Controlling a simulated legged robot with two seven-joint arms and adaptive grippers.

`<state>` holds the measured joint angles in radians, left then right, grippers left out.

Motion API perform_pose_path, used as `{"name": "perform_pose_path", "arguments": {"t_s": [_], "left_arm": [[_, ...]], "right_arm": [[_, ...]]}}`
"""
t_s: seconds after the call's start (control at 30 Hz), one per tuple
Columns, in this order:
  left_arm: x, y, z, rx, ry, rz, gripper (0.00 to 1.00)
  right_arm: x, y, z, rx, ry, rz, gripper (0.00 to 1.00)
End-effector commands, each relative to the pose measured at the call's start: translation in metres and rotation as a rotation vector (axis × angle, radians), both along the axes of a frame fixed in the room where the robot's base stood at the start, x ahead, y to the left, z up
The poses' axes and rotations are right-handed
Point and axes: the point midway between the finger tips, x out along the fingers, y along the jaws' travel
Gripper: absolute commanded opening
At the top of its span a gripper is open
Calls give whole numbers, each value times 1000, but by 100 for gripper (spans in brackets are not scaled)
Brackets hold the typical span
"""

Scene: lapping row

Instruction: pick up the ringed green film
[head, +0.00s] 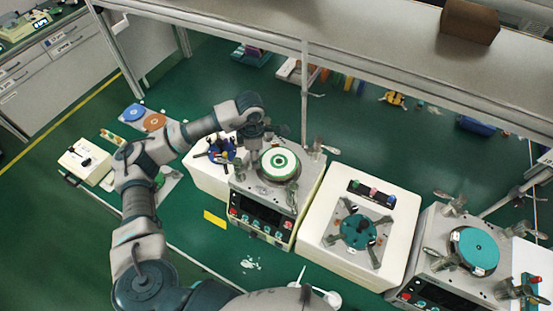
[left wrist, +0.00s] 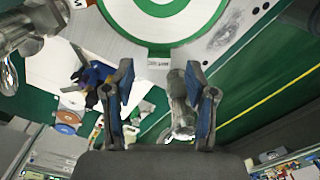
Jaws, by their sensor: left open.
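The ringed green film (head: 279,163), a round disc with white and green rings, lies on top of the lapping machine (head: 262,215) left of centre. In the left wrist view the film (left wrist: 160,28) fills the top middle, cut off by the frame edge, with a small lettered tab at its near rim. My left gripper (head: 257,148) is beside the film at its upper left. In the left wrist view my left gripper (left wrist: 160,78) is open, its two blue-padded fingers apart with nothing between them, close to the tab. My right gripper is not in view.
A white machine (head: 342,258) with a teal part stands to the right, then another lapper with a plain teal disc (head: 474,250). Clamp posts stand around the plates. A shelf (head: 390,40) with a brown box (head: 470,21) overhangs behind. Blue (head: 133,112) and orange discs lie at left.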

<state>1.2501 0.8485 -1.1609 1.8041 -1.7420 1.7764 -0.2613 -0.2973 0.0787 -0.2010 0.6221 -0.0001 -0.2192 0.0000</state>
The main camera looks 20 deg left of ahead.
Motion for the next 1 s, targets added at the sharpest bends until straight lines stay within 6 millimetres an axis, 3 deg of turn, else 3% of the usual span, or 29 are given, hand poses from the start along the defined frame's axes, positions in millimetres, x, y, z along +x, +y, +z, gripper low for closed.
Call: {"name": "perform_pose_path", "arguments": {"t_s": [0.17, 0.4, 0.6, 0.63, 1.0], "left_arm": [[0, 0, -18, 0, 1, 1, 56], [0, 0, -20, -1, -1, 1, 54], [0, -1, -20, 0, -1, 1, 4], [0, -1, -20, 0, -1, 1, 0], [1, -1, -13, -1, -3, 0, 0]], "right_arm": [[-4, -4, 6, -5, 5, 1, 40], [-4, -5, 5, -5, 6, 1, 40], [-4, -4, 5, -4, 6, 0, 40], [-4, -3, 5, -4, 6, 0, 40], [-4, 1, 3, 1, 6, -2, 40]]}}
